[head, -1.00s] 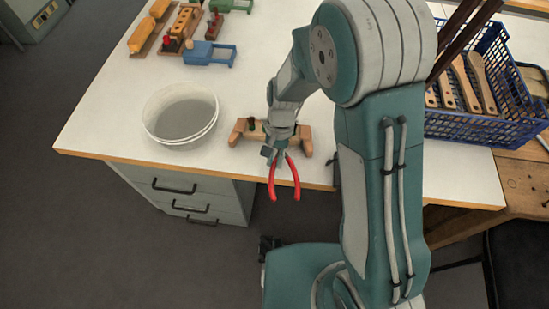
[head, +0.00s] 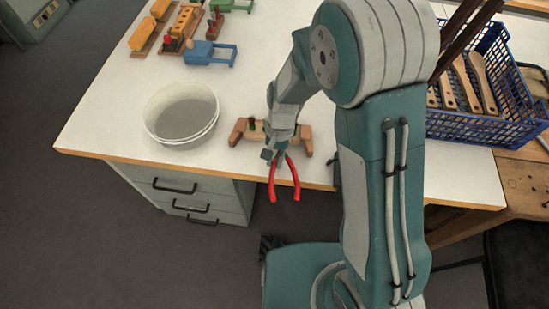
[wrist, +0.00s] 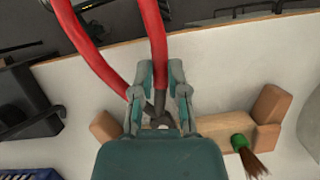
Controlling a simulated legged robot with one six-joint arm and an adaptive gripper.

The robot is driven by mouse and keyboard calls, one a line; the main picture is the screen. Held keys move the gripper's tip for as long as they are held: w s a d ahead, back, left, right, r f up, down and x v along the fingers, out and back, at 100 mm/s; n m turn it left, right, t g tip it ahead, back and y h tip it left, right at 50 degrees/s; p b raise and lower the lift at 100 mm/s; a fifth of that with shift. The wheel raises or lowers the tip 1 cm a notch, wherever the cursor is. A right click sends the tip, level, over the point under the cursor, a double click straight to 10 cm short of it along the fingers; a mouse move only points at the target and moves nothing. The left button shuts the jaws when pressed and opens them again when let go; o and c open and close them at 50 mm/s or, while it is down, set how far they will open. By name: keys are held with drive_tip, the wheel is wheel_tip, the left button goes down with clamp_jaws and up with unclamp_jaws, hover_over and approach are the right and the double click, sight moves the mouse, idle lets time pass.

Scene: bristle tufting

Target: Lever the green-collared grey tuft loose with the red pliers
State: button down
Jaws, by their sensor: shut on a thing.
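My gripper (head: 279,153) is shut on the red pliers (head: 272,178), with the handles hanging toward the table's front edge. In the wrist view, the red handles (wrist: 155,40) rise between the fingers (wrist: 155,88) and the grey metal jaws reach down to the wooden block. The wooden block (head: 304,135) lies under my gripper, its middle hidden by the arm. A green-collared tuft (wrist: 239,142) with brown-looking bristles stands on the block in the wrist view, apart from the pliers. No clearly grey tuft shows; what the pliers' tips touch is unclear.
A white bowl (head: 181,115) stands left of the block. A blue crate (head: 470,129) with wooden brush handles is at the right. A blue frame (head: 209,53) and several coloured wooden pieces lie at the back left.

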sight(276, 173)
drive_tip(key=shift+s+f+t, duration=0.15)
drive_tip(key=shift+f+t, duration=0.9)
drive_tip(key=shift+t, duration=0.35)
idle(3.9)
drive_tip(key=shift+s+d, duration=0.1)
drive_tip(key=shift+s, duration=0.25)
drive_tip(key=shift+s+r, duration=0.15)
drive_tip(key=shift+s, duration=0.45)
drive_tip(key=shift+s+d, duration=0.1)
drive_tip(key=shift+s, duration=0.25)
drive_tip(key=shift+s+d+r, duration=0.1)
drive_tip(key=shift+s, duration=0.5)
drive_tip(key=shift+s+d+r, duration=0.1)
drive_tip(key=shift+s, duration=0.45)
